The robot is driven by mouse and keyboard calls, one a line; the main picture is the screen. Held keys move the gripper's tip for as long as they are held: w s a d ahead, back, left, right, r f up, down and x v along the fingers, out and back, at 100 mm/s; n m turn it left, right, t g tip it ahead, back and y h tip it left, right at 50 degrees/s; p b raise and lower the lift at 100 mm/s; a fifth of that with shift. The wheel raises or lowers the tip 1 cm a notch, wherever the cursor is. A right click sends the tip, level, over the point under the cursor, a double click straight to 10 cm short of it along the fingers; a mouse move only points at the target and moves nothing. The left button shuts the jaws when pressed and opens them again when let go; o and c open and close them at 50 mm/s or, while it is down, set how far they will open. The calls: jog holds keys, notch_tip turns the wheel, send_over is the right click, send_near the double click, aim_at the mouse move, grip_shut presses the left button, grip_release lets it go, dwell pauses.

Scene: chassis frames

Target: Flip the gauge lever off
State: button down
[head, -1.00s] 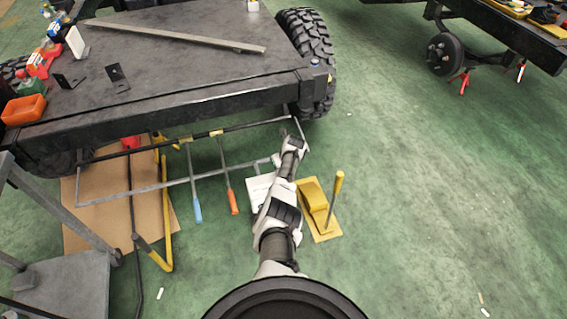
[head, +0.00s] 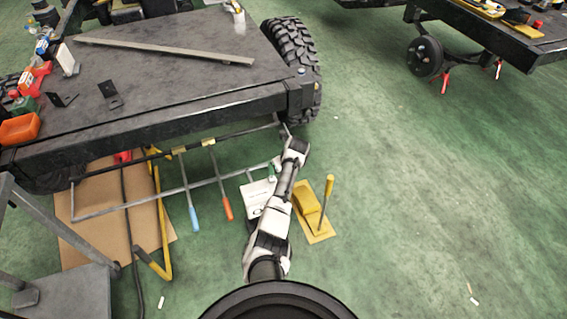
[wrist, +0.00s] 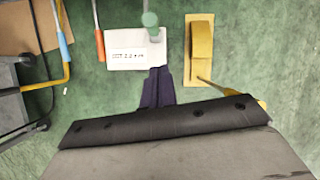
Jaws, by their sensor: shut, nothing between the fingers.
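Several levers stand under the chassis front. One has a blue handle (head: 194,218), one an orange handle (head: 228,208), and one a green knob (head: 271,170) over a white plate (head: 257,190). In the wrist view the green knob (wrist: 150,20) stands above the white plate (wrist: 128,50), whose small print I cannot read. A yellow lever (head: 324,200) rises from a yellow base at the right. I cannot tell which is the gauge lever. My gripper (wrist: 157,70) is shut and empty, its tips at the plate's lower edge, apart from the green knob. The head view hides its fingers.
The chassis (head: 150,125) and tyre (head: 293,60) lie beyond. Cardboard (head: 95,225), a yellow bent bar (head: 160,220) and a grey stand (head: 75,290) are left. Green floor at right is mostly clear.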

jog(key=shift+s+d+r, duration=0.1)
jog(key=shift+s+r, duration=0.05)
jog(key=shift+r, duration=0.55)
